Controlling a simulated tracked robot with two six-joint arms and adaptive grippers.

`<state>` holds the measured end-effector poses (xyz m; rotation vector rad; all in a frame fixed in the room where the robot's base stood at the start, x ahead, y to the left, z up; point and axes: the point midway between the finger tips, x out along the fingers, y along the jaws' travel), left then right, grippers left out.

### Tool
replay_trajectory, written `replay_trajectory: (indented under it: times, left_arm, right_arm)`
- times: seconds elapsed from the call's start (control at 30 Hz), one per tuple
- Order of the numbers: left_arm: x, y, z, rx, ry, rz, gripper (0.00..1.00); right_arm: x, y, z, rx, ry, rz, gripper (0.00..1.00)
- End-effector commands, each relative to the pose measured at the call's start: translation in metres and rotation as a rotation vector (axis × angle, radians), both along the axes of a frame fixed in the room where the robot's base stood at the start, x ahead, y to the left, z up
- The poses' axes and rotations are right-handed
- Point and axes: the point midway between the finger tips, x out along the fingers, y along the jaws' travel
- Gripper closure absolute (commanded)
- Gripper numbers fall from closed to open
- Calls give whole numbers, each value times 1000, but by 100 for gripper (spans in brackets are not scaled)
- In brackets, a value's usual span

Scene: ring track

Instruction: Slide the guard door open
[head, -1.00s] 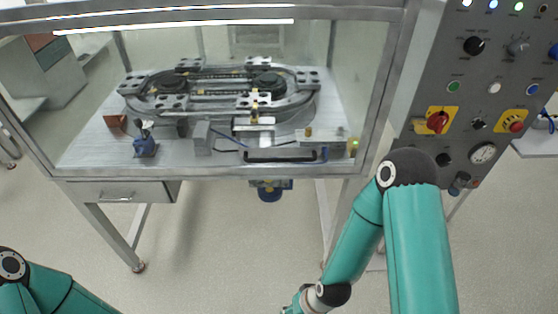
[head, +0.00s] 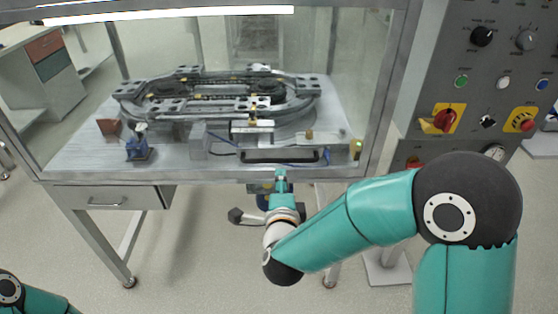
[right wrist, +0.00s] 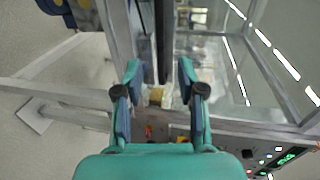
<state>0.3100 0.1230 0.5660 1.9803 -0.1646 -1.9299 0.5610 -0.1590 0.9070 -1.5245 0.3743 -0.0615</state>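The guard door (head: 350,60) is a clear panel in a metal frame at the front of the machine, standing over the ring track (head: 220,95). Its black bar handle (head: 280,156) runs level along the lower edge. My right gripper (head: 281,173) is just below and in front of the handle, partly hidden by its own wrist. In the right wrist view the right gripper (right wrist: 161,72) is open, with the dark handle (right wrist: 163,40) lined up between its fingers; I cannot tell whether they touch it. Only part of my left arm shows, without its gripper.
A grey control panel (head: 470,90) with knobs and buttons stands to the right of the enclosure. A drawer (head: 105,198) hangs under the table at left. A blue vise-like part (head: 138,148) stands on the tabletop.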

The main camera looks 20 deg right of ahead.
Motion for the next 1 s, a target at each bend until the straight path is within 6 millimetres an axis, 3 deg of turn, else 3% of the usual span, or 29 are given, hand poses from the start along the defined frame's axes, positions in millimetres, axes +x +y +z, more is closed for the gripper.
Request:
replay_trajectory:
  times: [0.3, 0.5, 0.7, 1.0]
  left_arm:
    - [0, 0, 13, 0, 0, 0, 60]
    - [0, 0, 18, 0, 0, 0, 60]
    - [0, 0, 19, 0, 0, 0, 60]
    - [0, 0, 19, 0, 0, 0, 60]
  right_arm:
    - [66, -20, -14, -1, 2, -2, 61]
    - [96, -28, -21, -2, 3, -1, 61]
    - [109, -31, -24, -2, 2, 2, 61]
    - [110, -32, -24, -2, 2, 2, 62]
